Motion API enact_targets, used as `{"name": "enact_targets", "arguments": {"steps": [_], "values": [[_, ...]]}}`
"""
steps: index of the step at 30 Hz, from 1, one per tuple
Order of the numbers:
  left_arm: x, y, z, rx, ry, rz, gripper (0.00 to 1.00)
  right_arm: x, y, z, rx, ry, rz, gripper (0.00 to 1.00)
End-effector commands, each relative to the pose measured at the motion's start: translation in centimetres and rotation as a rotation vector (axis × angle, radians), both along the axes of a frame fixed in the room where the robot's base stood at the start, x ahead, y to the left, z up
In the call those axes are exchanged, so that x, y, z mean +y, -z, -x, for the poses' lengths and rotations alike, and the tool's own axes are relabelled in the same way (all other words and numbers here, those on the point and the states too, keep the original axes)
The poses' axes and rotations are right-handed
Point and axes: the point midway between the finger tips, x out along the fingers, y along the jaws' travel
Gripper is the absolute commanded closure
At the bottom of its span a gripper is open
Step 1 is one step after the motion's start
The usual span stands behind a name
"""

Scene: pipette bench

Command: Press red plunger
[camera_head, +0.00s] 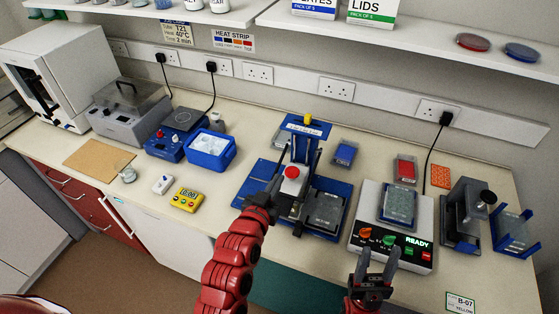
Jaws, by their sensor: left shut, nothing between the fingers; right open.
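The red plunger (291,172) is a round red button on top of the blue and grey press device (318,191) in the middle of the bench. My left gripper (272,188) is shut and empty, just in front and to the left of the red plunger; whether it touches the device I cannot tell. My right gripper (376,258) is open and empty, at the front edge of the white instrument with the green READY display (419,241).
Left of the press stand a blue ice bucket (208,152), a yellow timer (187,199) and a small white device (162,185). The white instrument carries a plate (399,204). A grey device (466,212) and a blue stand (514,231) are at the right. A shelf runs above.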

Motion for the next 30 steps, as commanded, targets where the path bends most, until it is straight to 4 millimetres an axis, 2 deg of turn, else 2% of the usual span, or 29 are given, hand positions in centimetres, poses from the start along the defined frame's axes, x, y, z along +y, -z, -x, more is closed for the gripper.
{"name": "enact_targets", "arguments": {"steps": [3,17,23,30], "values": [[-0.5,-0.1,0.5,0.045,0.023,-0.012,1.00,0.0,-0.7,0.0,0.000,0.000,0.000,0.50],[-0.7,0.2,0.6,0.059,0.030,-0.016,1.00,0.0,-0.3,0.0,0.000,0.000,0.000,0.50],[-1.1,1.0,-0.7,0.053,0.030,-0.014,1.00,0.0,2.1,0.0,0.000,0.000,0.000,0.50],[-1.8,1.8,-2.9,0.051,0.029,-0.014,1.00,0.0,6.7,0.0,0.000,0.000,0.000,0.50]]}}
